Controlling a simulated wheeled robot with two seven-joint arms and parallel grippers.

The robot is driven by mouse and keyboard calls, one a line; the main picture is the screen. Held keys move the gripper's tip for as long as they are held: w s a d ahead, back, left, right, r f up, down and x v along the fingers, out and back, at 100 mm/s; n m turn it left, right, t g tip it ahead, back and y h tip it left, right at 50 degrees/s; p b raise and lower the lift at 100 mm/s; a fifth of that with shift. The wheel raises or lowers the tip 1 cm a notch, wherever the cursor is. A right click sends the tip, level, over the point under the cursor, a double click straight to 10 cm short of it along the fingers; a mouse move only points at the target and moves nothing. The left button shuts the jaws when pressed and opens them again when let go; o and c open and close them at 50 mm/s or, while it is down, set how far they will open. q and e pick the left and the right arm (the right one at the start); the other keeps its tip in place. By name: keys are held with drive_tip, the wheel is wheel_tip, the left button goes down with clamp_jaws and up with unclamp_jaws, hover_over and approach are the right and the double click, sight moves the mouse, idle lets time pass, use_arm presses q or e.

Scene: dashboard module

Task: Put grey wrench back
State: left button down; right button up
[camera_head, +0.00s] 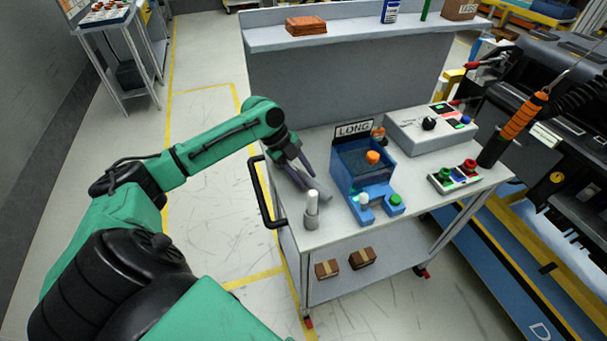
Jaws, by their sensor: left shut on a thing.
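My left gripper (299,166) reaches in from the left over the cart's left edge, pointing down at the top. Its dark fingers are shut on a grey, elongated thing, which I take to be the grey wrench (318,191). The wrench is partly hidden by the fingers and slants down to the right, close to the cart top (345,236). I cannot tell whether it touches the surface. My right gripper is not in view.
A blue bin labelled LONG (350,181) stands right of the gripper. A grey control box (425,130) and a button box (456,177) are further right. A black handle (262,198) sticks out at left.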

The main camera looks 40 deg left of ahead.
use_arm(q)
drive_tip(key=shift+f, duration=0.45)
drive_tip(key=c, duration=0.5)
unclamp_jaws()
drive_tip(key=shift+d, duration=0.1)
drive_tip(key=b+v, duration=0.2)
drive_tip(key=v, duration=1)
